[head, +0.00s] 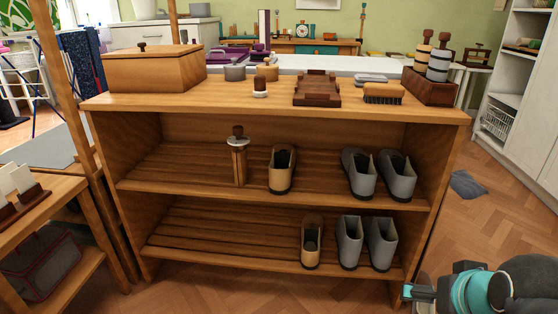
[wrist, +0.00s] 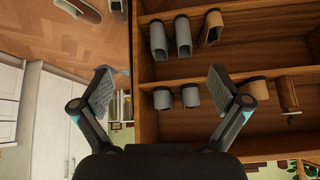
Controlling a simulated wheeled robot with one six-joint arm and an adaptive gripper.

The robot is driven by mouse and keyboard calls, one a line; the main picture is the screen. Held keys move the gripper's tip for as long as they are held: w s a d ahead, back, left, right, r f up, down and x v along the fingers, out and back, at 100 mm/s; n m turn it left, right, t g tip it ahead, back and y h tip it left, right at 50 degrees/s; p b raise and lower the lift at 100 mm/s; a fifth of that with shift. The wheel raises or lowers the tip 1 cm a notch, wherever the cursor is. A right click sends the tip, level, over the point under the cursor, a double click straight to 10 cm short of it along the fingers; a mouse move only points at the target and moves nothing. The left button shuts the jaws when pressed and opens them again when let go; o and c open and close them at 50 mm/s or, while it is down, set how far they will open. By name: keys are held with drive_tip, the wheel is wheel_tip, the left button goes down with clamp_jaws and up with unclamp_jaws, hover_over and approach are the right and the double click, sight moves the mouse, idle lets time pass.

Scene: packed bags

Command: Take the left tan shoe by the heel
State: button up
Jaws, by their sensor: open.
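One tan shoe (head: 282,178) stands on the upper shelf, heel end outward, right of a wooden shoe tree (head: 240,165). Another tan shoe (head: 311,250) stands on the lower shelf, slightly farther right. The wrist view is upside down. It shows the upper tan shoe (wrist: 253,89) right of my gripper's fingers and the lower tan shoe (wrist: 211,30) near the top. My gripper (wrist: 160,74) is open and empty, apart from both shoes. In the head view my arm is at the lower right, in front of the rack's right end.
Grey shoes (head: 395,178) stand at the right of the upper shelf, and more grey shoes (head: 382,245) on the lower. The rack's top (head: 220,100) carries a wooden box (head: 150,72), a brush (head: 383,94) and other items. The shelves' left parts are bare. A grey cloth (head: 467,185) lies on the floor.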

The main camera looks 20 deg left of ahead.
drive_tip(key=w+a+r+n+t+y, duration=0.1)
drive_tip(key=w+a+r+t+y, duration=0.15)
drive_tip(key=w+a, duration=0.85)
drive_tip(key=t, duration=0.8)
approach(280, 178)
drive_tip(key=w, duration=0.3)
drive_tip(key=shift+n+y, duration=0.25)
drive_tip(key=shift+n, duration=0.05)
drive_tip(key=x, duration=0.8)
drive_tip(key=shift+a+f, duration=0.1)
drive_tip(key=shift+a, duration=0.15)
drive_tip(key=shift+x, duration=2.7)
drive_tip(key=shift+a+f, duration=0.2)
